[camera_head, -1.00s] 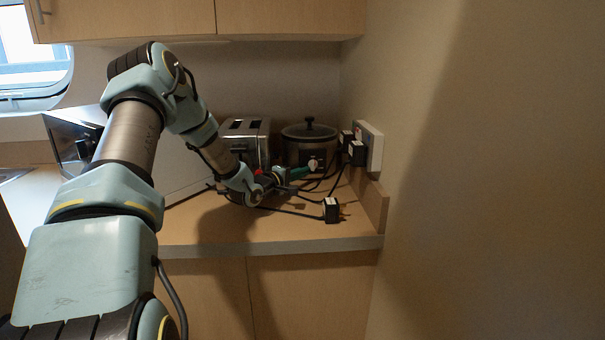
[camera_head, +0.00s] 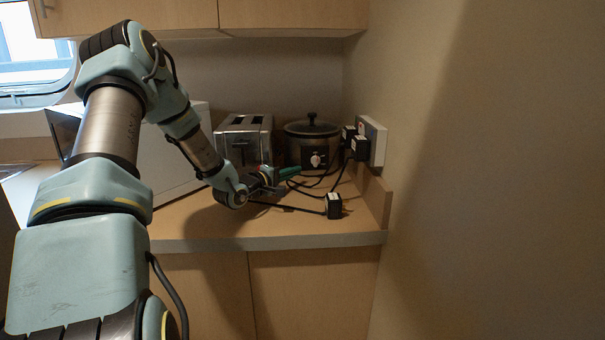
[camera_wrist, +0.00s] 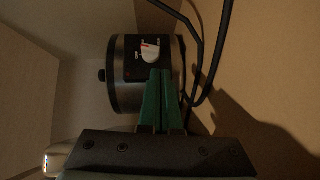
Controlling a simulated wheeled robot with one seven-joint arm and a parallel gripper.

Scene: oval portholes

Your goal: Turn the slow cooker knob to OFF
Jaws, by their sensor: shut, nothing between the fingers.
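The slow cooker (camera_head: 312,143) stands at the back right of the counter, dark with a black lid and lid knob. Its pale control knob (camera_head: 317,160) is on the front face. In the wrist view the cooker (camera_wrist: 120,88) lies sideways, and the knob (camera_wrist: 150,51) sits on a dark panel with a small red mark and the word OFF beside it. My gripper (camera_head: 298,171) is shut and empty, its green fingertips in front of and a little left of the knob. In the wrist view the gripper (camera_wrist: 161,75) points at the panel just below the knob, apparently clear of it.
A silver toaster (camera_head: 243,139) stands left of the cooker, with a white microwave (camera_head: 175,155) further left. Wall plugs and a socket (camera_head: 371,141) are at the right. Black cables and a loose plug (camera_head: 333,206) lie on the counter (camera_head: 290,225).

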